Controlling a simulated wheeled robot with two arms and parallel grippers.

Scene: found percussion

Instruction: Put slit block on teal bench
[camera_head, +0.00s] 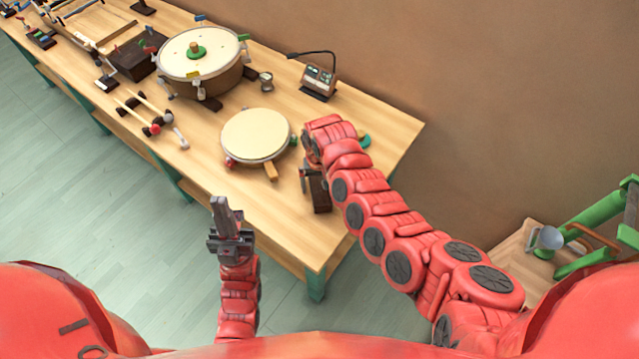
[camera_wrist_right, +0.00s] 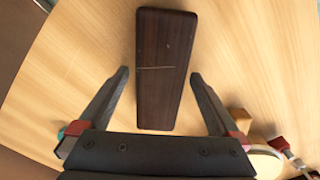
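The slit block is a dark brown wooden block (camera_head: 320,194) with a thin line across its top. It lies on the wooden bench with teal legs (camera_head: 345,228), near the front right edge. In the right wrist view the block (camera_wrist_right: 163,70) lies below and between the fingers of my right gripper (camera_wrist_right: 160,75). These fingers are open, with a gap on both sides of the block. In the head view the arm partly hides my right gripper (camera_head: 311,174). My left gripper (camera_head: 226,214) looks shut and empty, in front of the bench over the floor.
A round pale drum pad (camera_head: 255,135) lies left of the right gripper. Behind are a large drum (camera_head: 200,55), mallets (camera_head: 150,115) and a small device with a lamp (camera_head: 318,80). A wooden surface with a green frame (camera_head: 525,255) stands at right.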

